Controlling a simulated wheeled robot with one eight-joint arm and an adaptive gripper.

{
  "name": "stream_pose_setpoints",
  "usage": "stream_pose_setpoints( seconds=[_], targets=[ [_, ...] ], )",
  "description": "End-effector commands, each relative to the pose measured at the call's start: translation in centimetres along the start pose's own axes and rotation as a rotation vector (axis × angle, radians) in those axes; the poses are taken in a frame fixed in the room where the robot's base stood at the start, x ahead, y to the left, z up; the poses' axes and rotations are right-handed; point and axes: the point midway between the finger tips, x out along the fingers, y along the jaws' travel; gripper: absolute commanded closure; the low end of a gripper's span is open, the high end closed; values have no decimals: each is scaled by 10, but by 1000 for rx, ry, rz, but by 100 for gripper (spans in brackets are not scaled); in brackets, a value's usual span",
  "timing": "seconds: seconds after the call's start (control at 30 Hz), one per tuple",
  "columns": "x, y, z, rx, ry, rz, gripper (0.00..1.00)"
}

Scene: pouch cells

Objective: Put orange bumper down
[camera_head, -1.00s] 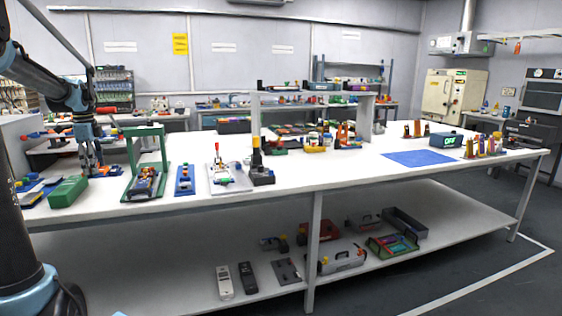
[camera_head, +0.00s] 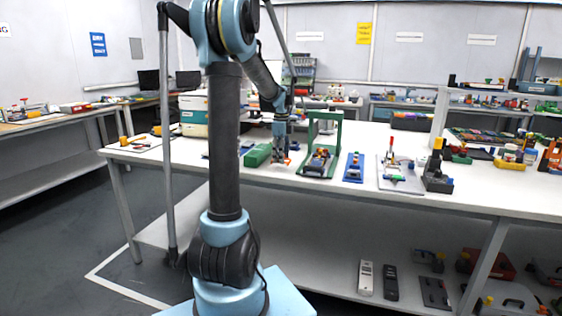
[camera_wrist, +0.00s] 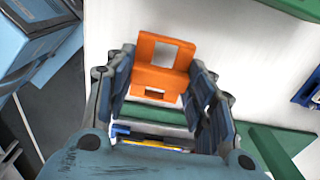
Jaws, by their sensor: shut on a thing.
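The orange bumper (camera_wrist: 160,66) is a bent plate with rectangular cut-outs, seen between the fingers in the wrist view. My gripper (camera_wrist: 162,92) is shut on it, one finger on each side. In the head view my gripper (camera_head: 283,155) points down over the white table (camera_head: 330,195), between the green box and the green frame. A small orange bit of the bumper (camera_head: 287,161) shows at the fingertips there. I cannot tell whether the bumper touches the table.
A green box (camera_head: 257,155) stands left of my gripper. To the right are a green frame (camera_head: 335,141), a blue tray (camera_head: 353,168) and a grey plate with a red-handled clamp (camera_head: 397,174).

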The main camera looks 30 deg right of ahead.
Motion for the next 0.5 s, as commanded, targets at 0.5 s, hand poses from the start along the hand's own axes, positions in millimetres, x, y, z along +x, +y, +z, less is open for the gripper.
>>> stream_pose_setpoints(
  seconds=[0.5],
  targets=[
    [22,0,0,0,0,0,67]
  ],
)
